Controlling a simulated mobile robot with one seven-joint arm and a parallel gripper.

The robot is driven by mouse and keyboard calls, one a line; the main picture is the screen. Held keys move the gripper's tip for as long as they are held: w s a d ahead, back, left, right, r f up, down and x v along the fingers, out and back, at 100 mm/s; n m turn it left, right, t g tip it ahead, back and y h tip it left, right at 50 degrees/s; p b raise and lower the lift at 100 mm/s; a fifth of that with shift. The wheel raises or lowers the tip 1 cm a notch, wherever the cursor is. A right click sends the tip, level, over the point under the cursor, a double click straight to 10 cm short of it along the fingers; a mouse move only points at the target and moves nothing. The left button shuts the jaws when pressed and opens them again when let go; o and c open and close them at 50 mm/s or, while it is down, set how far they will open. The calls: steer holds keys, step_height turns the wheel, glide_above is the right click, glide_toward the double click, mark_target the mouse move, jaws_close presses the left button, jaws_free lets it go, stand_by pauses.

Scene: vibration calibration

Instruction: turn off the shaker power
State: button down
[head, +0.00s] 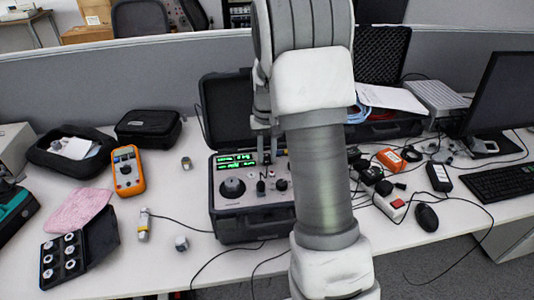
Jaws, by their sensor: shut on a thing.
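The shaker (226,190) is an open black case with a grey control panel. Its green display is lit, and the panel carries a large black knob (232,187) and several smaller controls. My gripper (267,158) reaches down from above to the upper right of the panel, beside the display. Its fingers are shut on a small part of the panel. That part is mostly hidden between the fingers, so I cannot tell which control it is or its position. My arm hides the right side of the shaker.
An orange multimeter (127,171), a black pouch (148,127) and a box of round pieces (64,258) lie to the left. Cables, adapters, a mouse (427,217) and a keyboard (500,178) crowd the right. A cable runs from a small cylinder (143,224) toward the shaker.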

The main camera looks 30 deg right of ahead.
steer(key=shift+r, duration=0.1)
steer(key=p, duration=0.1)
steer(key=g+p, duration=0.1)
steer(key=p, duration=0.1)
steer(key=shift+w+d+r, duration=0.1)
steer(key=shift+w+r, duration=0.15)
steer(key=p, duration=0.1)
steer(key=g+p, duration=0.1)
steer(key=p, duration=0.1)
steer(key=shift+w+f+g+y, duration=0.2)
steer(key=shift+g+y, duration=0.1)
steer(key=shift+y, duration=0.1)
steer(key=c, duration=0.7)
jaws_free()
steer(key=p+v, duration=0.1)
steer(key=v, duration=1.6)
steer(key=shift+w+d+r+p, duration=0.1)
steer(key=shift+w+r+p, duration=0.1)
steer(key=shift+p, duration=0.1)
